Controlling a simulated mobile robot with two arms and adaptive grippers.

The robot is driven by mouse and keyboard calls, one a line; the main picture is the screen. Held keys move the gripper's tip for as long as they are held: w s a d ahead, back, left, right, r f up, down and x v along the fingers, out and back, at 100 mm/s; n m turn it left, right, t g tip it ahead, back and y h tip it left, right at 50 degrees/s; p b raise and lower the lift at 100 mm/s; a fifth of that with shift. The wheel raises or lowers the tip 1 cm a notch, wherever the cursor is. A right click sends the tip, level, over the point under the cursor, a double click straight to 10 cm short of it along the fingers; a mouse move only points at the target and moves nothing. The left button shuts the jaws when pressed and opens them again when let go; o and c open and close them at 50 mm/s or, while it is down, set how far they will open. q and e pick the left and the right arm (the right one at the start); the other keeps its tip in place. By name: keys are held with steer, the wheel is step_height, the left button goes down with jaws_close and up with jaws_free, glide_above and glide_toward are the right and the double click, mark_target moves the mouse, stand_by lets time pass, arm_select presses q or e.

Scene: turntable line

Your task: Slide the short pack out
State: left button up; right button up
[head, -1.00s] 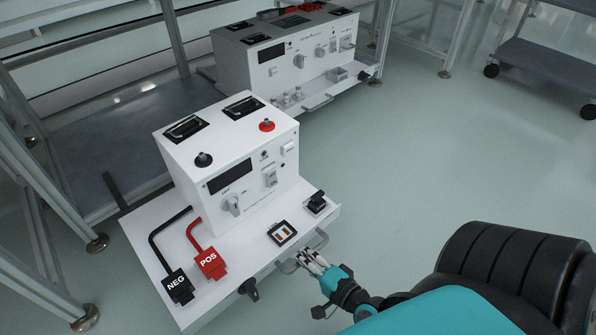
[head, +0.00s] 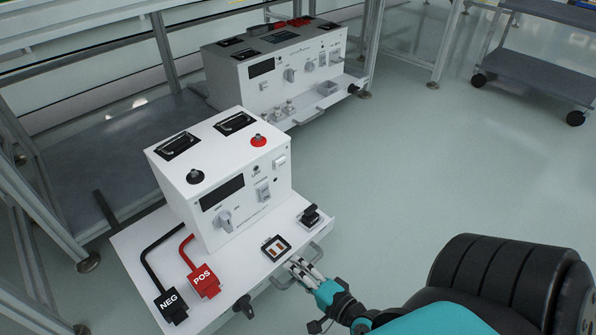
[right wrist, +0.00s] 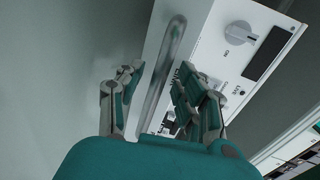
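The nearer, shorter white pack (head: 222,170) stands on a white tray (head: 225,290) with black NEG and red POS leads at its left. A grey bar handle (head: 318,252) runs along the tray's front edge. My right gripper (head: 300,266) is at this handle, by the tray's front edge. In the right wrist view the handle (right wrist: 170,62) runs between the two parted fingers (right wrist: 155,92), with gaps beside it. My left gripper is in neither view.
A longer white pack (head: 275,75) stands behind, with its own front handle. Grey frame posts (head: 168,65) rise at the left and back. A dark-shelved cart (head: 535,72) stands at the upper right. The floor (head: 430,160) to the right is clear.

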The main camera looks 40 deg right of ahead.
step_height(320, 180, up, 4)
steer(key=shift+w+r, duration=0.1)
steer(key=shift+r, duration=0.05)
steer(key=o, duration=0.8)
step_height(320, 180, up, 3)
steer(key=shift+d+r, duration=0.1)
step_height(320, 180, up, 2)
steer(key=shift+w+d, duration=0.1)
steer(key=shift+r, duration=0.45)
steer(key=c, duration=0.7)
steer(key=shift+c, duration=0.5)
steer(key=shift+f, duration=0.15)
